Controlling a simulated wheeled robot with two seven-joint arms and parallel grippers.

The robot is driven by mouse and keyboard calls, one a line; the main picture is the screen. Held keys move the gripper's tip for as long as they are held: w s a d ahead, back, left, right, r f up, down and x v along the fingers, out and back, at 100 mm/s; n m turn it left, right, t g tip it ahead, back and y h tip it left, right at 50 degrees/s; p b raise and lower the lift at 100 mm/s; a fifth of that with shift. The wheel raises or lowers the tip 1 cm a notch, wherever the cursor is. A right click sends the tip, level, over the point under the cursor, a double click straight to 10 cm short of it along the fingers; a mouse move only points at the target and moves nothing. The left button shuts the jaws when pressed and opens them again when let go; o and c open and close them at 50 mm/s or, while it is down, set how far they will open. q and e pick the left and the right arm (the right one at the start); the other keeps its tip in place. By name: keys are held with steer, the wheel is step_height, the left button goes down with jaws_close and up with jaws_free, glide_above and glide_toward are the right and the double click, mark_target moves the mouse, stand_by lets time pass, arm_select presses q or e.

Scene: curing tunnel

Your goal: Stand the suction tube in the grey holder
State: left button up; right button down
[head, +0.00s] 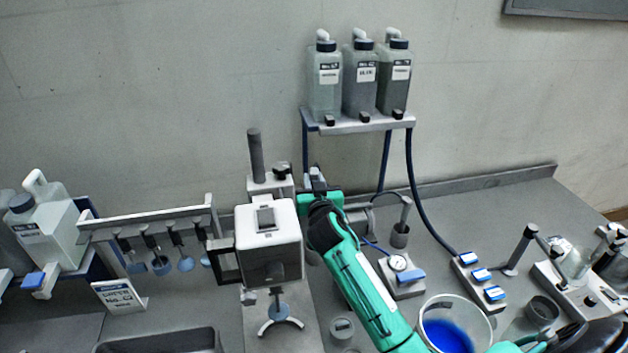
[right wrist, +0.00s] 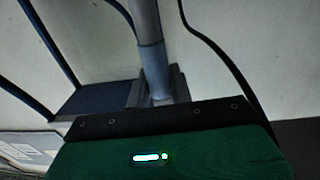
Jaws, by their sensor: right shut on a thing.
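My right gripper (head: 316,178) is at the back of the bench, below the bottle shelf, with its green arm reaching up from the lower right. In the right wrist view its jaws (right wrist: 157,92) are shut on a grey tube with a blue-grey band (right wrist: 152,55), which I take as the suction tube. In the head view the gripper and arm largely hide it. A small grey cup (head: 400,237), likely the grey holder, stands right of the gripper, with a slim grey rod rising from it. I cannot tell more of its inside.
A boxy grey device (head: 268,245) stands close left of my arm. A gauge block (head: 402,280) and a beaker of blue liquid (head: 455,325) stand to the right. Three bottles sit on the shelf (head: 360,125); a dark hose (head: 420,200) hangs from it.

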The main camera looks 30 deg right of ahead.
steer(key=shift+f+b, duration=1.3)
steer(key=shift+f, duration=0.6)
steer(key=shift+f+b, duration=2.8)
steer(key=shift+f, duration=0.3)
steer(key=shift+f+b, duration=0.45)
steer(key=shift+f, duration=0.15)
steer(key=c, duration=0.5)
jaws_free()
steer(key=shift+p+v, duration=0.5)
steer(key=shift+v, duration=3.7)
steer(key=shift+r, duration=0.1)
